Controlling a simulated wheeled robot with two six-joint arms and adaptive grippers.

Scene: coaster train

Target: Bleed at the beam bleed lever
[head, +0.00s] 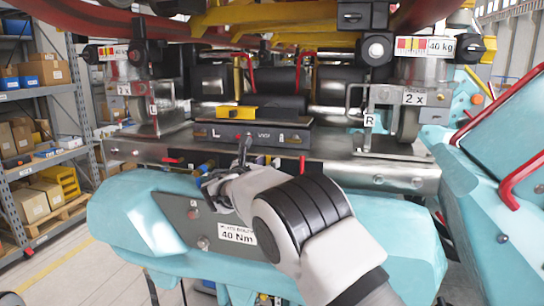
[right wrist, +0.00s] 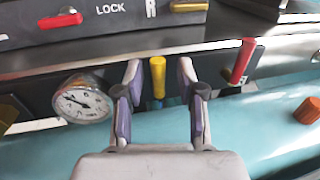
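My right gripper (head: 226,164) reaches the front of the beam below the control panel. In the right wrist view the two fingers of my right gripper (right wrist: 159,84) stand apart. A yellow lever (right wrist: 158,77) hangs upright between them, with a gap visible on each side. A red lever (right wrist: 243,60) stands tilted to the right of the fingers. I see no label that tells which lever is the beam bleed lever. A round white dial gauge (right wrist: 82,103) sits to the left of the fingers. My left gripper is not in view.
The dark panel (head: 255,137) marked LOCK, with small handles, lies above the beam. A teal body with a grey plate (head: 190,219) marked 40 Nm lies below. Red bent bars (head: 508,185) stick out at the right. An orange knob (right wrist: 308,110) sits right of the red lever.

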